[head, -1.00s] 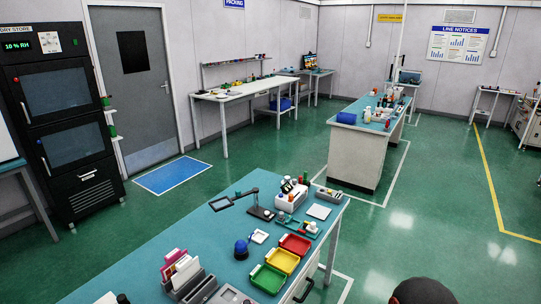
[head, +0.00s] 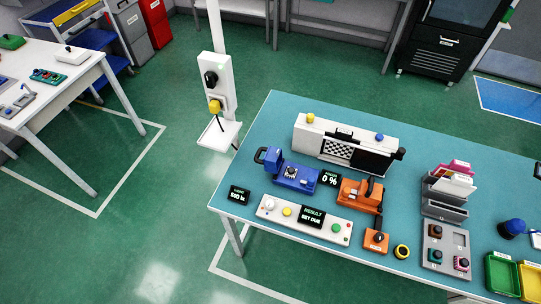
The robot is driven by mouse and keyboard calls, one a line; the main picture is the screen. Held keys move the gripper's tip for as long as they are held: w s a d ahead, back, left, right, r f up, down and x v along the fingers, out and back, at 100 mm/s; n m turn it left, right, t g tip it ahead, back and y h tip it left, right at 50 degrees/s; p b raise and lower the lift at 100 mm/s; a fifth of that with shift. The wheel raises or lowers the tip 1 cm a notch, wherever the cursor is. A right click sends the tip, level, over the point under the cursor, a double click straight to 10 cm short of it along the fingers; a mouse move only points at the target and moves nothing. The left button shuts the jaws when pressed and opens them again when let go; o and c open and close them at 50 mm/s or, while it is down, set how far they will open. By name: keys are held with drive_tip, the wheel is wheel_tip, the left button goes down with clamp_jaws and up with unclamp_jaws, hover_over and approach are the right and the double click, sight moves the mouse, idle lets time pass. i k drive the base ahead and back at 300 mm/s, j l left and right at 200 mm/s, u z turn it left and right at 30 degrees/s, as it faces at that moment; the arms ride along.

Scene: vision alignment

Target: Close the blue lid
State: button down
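A blue fixture (head: 299,179) stands on the teal bench top, left of the bench's middle. A dark round part shows on its top. A raised blue piece, which looks like its blue lid (head: 273,160), stands up at its left end with a black handle (head: 259,155). It appears open, but the hinge is too small to make out. My gripper is not in view.
An orange fixture (head: 358,196) stands right of the blue one. A white panel (head: 303,219) with buttons lies in front, a white unit with a checkered plate (head: 338,152) behind. Green floor (head: 190,190) is clear left of the bench.

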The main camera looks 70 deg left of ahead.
sight(272, 162)
drive_tip(key=k+j+u, duration=0.15)
drive_tip(key=j+u, duration=0.15)
drive_tip(key=u, duration=0.2)
drive_tip(key=j+u, duration=0.3)
drive_tip(key=u, duration=0.15)
drive_tip(key=k+j+u, duration=0.15)
drive_tip(key=j, duration=0.85)
drive_tip(key=j+u, duration=0.15)
drive_tip(key=j, duration=0.8)
drive_tip(key=i+j, duration=0.1)
drive_tip(key=j, duration=0.3)
drive_tip(key=i+j+z, duration=0.1)
drive_tip(key=j, duration=0.3)
drive_tip(key=i+j, duration=0.1)
drive_tip(key=j, duration=0.3)
